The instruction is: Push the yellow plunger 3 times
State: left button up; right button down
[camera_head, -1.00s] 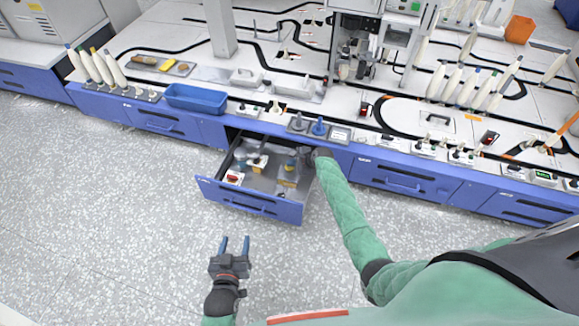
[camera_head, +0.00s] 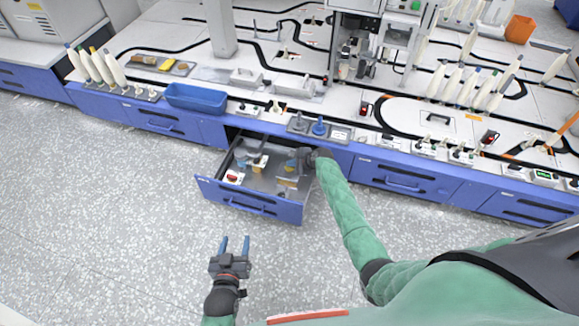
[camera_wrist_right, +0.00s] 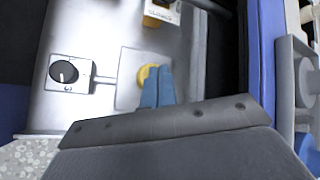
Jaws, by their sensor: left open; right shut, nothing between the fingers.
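The yellow plunger (camera_wrist_right: 147,77) shows as a round yellow piece on a pale plate in the right wrist view, partly hidden behind my right fingers. It lies inside the open blue drawer (camera_head: 252,203). My right gripper (camera_wrist_right: 158,88) is shut and empty, its blue fingertips overlapping the plunger's right side in that view. I cannot tell whether they touch it. In the head view my right gripper (camera_head: 301,158) is over the drawer's right part. My left gripper (camera_head: 234,246) is open and empty above the floor, in front of the drawer.
A black dial (camera_wrist_right: 65,72) sits beside the plunger's plate. A yellow labelled box (camera_wrist_right: 161,12) is at the top of the wrist view. A red button (camera_head: 234,177) is at the drawer's front left. A blue bin (camera_head: 196,99) stands on the bench. The floor in front is clear.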

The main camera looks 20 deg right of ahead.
jog(key=shift+f+b, duration=0.3)
jog(key=shift+f, duration=0.4)
dwell(0.6)
dwell(0.4)
jog(key=shift+r+p, duration=1.4)
jog(key=shift+p, duration=0.15)
jog(key=shift+r, duration=0.1)
notch_tip(320, 180, up, 5)
jog(key=p, duration=0.5)
jog(key=shift+p, duration=0.3)
dwell(1.6)
